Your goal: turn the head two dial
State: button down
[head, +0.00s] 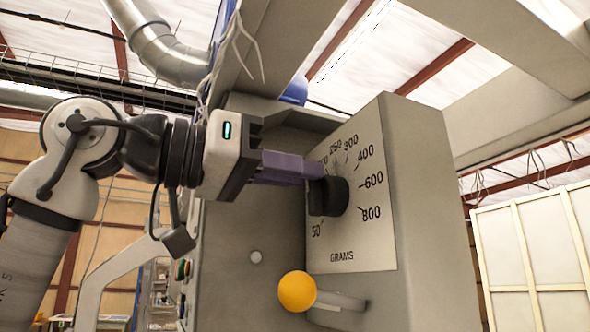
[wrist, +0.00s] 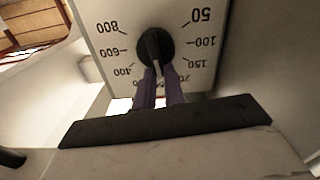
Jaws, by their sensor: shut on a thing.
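The black dial (head: 337,195) sits on a pale plate (head: 375,225) marked in grams, with numbers from 50 to 800. My gripper (head: 318,168) reaches in from the left, and its purple fingers are shut on the dial's raised grip. In the wrist view the dial (wrist: 156,48) shows upside down, with the fingers (wrist: 158,80) on either side of the near end of its grip. The numbers between 100 and 250 are partly hidden by the fingers in the head view. I cannot tell exactly which number the dial points to.
A yellow ball-ended lever (head: 297,291) sticks out below the dial. A metal duct (head: 165,50) and hanging wires (head: 237,40) are above my arm.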

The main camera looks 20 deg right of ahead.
jog(key=f+n+b, duration=0.1)
jog(key=n+b, duration=0.1)
jog(key=n, duration=0.5)
jog(key=w+f+n+b, duration=0.1)
jog(key=n, duration=0.7)
jog(key=f+n+b, duration=0.1)
jog(key=n+b, duration=0.1)
jog(key=n, duration=0.5)
jog(key=shift+w+f+b, duration=0.25)
jog(key=shift+w+b, duration=0.05)
jog(key=shift+w, duration=0.05)
jog(key=shift+n, duration=0.4)
jog(key=c, duration=1.5)
grip_release()
jog(key=shift+a, duration=0.15)
jog(key=a, duration=0.4)
jog(key=a+b, duration=0.1)
jog(key=a, duration=0.4)
jog(key=a+b, duration=0.1)
jog(key=a, duration=0.3)
jog(key=shift+s+a, duration=0.25)
jog(key=shift+a, duration=0.05)
